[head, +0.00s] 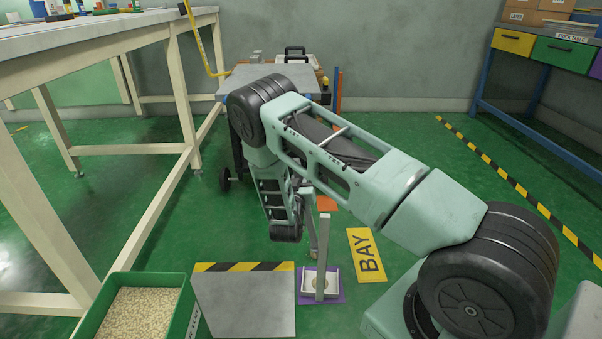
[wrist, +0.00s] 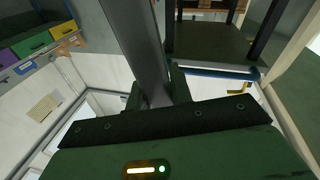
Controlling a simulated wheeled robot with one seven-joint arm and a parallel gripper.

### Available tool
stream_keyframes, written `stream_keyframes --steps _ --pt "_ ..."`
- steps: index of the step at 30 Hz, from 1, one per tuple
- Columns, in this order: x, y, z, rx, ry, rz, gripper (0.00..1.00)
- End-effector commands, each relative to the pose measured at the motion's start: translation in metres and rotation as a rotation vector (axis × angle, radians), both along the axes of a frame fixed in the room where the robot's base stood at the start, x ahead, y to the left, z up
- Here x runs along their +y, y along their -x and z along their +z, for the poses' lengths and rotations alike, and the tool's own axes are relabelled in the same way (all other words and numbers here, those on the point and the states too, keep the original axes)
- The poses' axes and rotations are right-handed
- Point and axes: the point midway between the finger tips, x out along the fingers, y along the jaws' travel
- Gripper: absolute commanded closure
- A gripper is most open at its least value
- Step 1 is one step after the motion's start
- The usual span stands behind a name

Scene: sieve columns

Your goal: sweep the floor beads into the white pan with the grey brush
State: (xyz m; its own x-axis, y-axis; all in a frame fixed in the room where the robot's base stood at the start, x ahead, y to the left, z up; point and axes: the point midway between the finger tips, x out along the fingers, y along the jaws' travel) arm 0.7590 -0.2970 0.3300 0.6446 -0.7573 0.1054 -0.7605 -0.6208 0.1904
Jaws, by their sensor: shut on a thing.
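My gripper (wrist: 156,94) is shut on a long grey bar (wrist: 137,40), which I take to be the brush's handle; no bristles show. In the head view my arm hangs down at the middle and hides most of the gripper. A small white pan (head: 306,288) lies on a purple mat (head: 336,297) on the green floor, just below my gripper in the picture. A tan patch, perhaps beads, shows in the pan. I make out no loose floor beads.
A green crate (head: 186,312) full of pale beads stands at lower left, beside a grey plate (head: 243,302) with a striped edge. A yellow BAY sign (head: 366,255) lies right of the pan. A bench (head: 95,38) stands left; a cart (head: 268,77) stands behind.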

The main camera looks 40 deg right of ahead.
Motion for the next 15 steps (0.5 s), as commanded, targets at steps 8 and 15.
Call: stream_keyframes --steps 8,15 --pt "0.012 0.015 -0.001 0.001 0.001 0.0 1.0" --pt "0.012 0.015 -0.001 0.0 0.0 0.0 1.0"
